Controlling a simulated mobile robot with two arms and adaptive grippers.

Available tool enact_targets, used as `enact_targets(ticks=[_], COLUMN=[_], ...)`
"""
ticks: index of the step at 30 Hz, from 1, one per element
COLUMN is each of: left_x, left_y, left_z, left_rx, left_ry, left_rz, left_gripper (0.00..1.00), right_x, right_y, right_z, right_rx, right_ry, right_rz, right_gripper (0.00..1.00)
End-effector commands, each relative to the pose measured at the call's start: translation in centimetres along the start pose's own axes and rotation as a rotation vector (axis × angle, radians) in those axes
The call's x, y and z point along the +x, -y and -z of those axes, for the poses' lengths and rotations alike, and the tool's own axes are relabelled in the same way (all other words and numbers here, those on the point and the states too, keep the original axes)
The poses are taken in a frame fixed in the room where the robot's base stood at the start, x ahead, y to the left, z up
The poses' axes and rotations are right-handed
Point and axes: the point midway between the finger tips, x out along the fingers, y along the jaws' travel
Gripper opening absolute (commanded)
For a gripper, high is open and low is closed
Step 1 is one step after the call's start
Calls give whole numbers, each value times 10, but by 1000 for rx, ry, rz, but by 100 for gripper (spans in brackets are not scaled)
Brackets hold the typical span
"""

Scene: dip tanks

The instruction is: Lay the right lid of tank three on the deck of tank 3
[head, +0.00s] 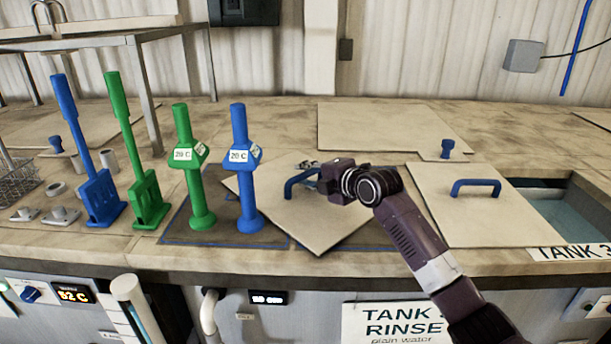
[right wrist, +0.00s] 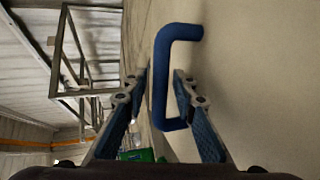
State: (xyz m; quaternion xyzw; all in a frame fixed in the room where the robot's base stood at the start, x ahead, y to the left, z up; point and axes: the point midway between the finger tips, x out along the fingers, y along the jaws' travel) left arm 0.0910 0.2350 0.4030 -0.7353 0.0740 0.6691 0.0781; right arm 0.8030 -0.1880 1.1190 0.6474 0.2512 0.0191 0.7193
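A beige lid (head: 325,222) with a blue handle (head: 293,183) lies turned at an angle on the counter in the head view. My right gripper (head: 318,180) is at that handle. In the right wrist view its two fingers (right wrist: 160,85) stand apart, one on each side of the blue handle's bar (right wrist: 159,85); no clear contact shows. A second beige lid (head: 440,220) with a blue handle (head: 475,184) lies squarely to the right, beside an opening with water (head: 565,222) and a "TANK 3" label (head: 570,253). My left gripper is not in view.
Blue and green upright tools (head: 240,170) stand close left of the angled lid, near dark blue-edged areas (head: 200,235). Another flat lid (head: 385,127) with a blue knob (head: 446,149) lies behind. A metal rack (head: 125,45) stands back left. The counter's back right is mostly clear.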

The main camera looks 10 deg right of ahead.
Motion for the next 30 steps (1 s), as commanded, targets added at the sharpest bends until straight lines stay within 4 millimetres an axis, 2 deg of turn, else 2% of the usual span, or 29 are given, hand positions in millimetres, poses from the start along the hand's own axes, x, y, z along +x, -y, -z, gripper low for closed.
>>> enact_targets(ticks=[10,14,30], left_x=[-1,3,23], left_y=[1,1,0], left_z=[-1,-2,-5], left_rx=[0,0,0], left_ry=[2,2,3], left_rz=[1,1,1], left_gripper=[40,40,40], right_x=[-1,-11,-102], right_y=[-2,-1,0], right_z=[0,-1,-1], right_rx=[0,-2,-3], right_ry=[0,1,2], right_rz=[0,-2,-1], right_gripper=[30,30,30])
